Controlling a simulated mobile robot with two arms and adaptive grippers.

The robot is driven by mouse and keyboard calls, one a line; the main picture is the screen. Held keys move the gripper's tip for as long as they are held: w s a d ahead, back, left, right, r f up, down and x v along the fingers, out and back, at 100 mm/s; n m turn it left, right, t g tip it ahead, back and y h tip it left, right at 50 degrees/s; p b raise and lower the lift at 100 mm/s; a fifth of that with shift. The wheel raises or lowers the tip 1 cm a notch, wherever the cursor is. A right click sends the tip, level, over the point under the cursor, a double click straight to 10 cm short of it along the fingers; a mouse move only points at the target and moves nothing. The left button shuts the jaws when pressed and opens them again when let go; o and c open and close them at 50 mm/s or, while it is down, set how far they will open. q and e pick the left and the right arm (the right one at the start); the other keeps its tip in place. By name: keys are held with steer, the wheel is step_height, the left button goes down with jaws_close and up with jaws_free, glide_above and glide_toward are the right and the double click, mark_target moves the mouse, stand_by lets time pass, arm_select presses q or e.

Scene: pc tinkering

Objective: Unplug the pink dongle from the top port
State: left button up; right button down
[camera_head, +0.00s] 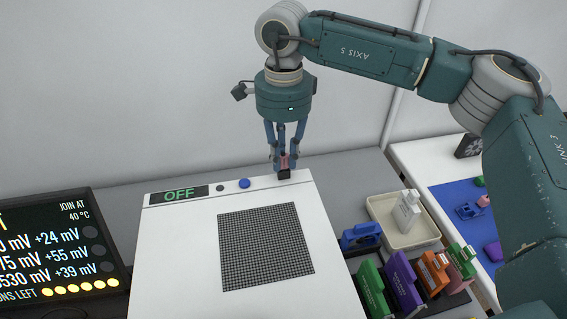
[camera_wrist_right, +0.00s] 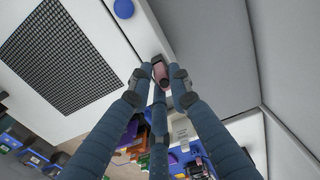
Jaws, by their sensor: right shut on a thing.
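The white PC case (camera_head: 165,250) stands in the middle with a dark mesh panel (camera_head: 266,246) on its top. The pink dongle (camera_head: 287,161) is at the back right corner of the case top, between the fingers of my right gripper (camera_head: 284,168). In the right wrist view the pink dongle (camera_wrist_right: 160,72) sits between the fingertips of my right gripper (camera_wrist_right: 160,80), at the case edge. The right gripper is shut on it, pointing down. The port under the dongle is hidden, so I cannot tell how deep it sits. My left gripper is not in view.
A monitor (camera_head: 60,250) stands at left. A beige tray (camera_head: 385,212) with a white bottle (camera_head: 407,210) and several coloured boxes (camera_head: 403,282) are at right. A blue mat (camera_head: 465,200) lies beyond.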

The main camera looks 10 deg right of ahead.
mark_target(284, 156)
steer(key=shift+w+r, duration=0.15)
steer(key=shift+r, duration=0.25)
steer(key=shift+r+p, duration=0.25)
steer(key=shift+p, duration=0.05)
steer(key=shift+r, duration=0.1)
steer(key=shift+r+p, duration=1.3)
steer(key=shift+r, duration=0.7)
steer(key=shift+f, duration=0.1)
